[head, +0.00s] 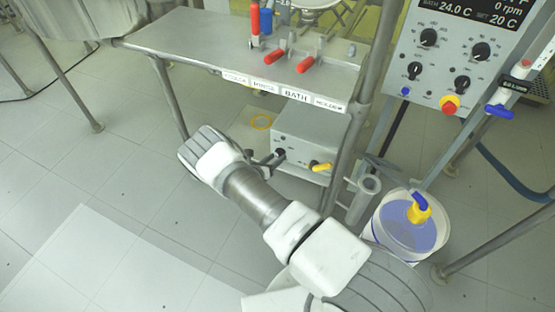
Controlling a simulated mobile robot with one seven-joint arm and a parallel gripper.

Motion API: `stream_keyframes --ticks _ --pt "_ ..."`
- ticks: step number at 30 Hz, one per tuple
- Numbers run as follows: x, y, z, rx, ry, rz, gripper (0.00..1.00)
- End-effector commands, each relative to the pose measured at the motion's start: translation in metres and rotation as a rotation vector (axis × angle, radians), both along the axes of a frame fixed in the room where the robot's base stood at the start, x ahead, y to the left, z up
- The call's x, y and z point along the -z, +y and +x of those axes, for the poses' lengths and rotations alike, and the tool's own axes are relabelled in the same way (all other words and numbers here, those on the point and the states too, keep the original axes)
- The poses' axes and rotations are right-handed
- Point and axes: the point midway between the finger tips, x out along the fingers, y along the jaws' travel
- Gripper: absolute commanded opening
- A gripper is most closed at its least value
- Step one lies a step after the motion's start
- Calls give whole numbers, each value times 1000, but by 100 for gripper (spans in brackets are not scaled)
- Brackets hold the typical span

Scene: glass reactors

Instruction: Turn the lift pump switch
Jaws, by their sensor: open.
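A grey box (309,136) sits on a low shelf under the metal bench. Its front face carries a small dark round part (280,153) and a yellow handle (321,167). No label for the lift pump is readable, so I cannot tell for sure which part is its switch. My gripper (265,158) is at the left end of the box's front, with its dark fingers close to the dark round part. It is open and holds nothing visible. I cannot tell whether the fingers touch the box. The white wrist hides part of the area beside it.
The bench top (190,40) carries red-handled valves (308,63) above the box. A control panel (455,50) with several knobs and a red-and-yellow button (450,104) stands at right. A bucket of blue liquid (410,232) stands below it. The floor at left is clear.

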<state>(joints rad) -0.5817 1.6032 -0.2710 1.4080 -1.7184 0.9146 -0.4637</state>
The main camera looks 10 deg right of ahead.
Motion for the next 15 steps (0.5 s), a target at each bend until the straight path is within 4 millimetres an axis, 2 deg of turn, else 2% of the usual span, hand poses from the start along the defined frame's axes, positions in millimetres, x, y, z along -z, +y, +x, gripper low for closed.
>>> stream_keyframes --ticks 6,15 --pt "7 -11 12 -1 0 0 50" --pt "6 -12 13 -1 1 0 48"
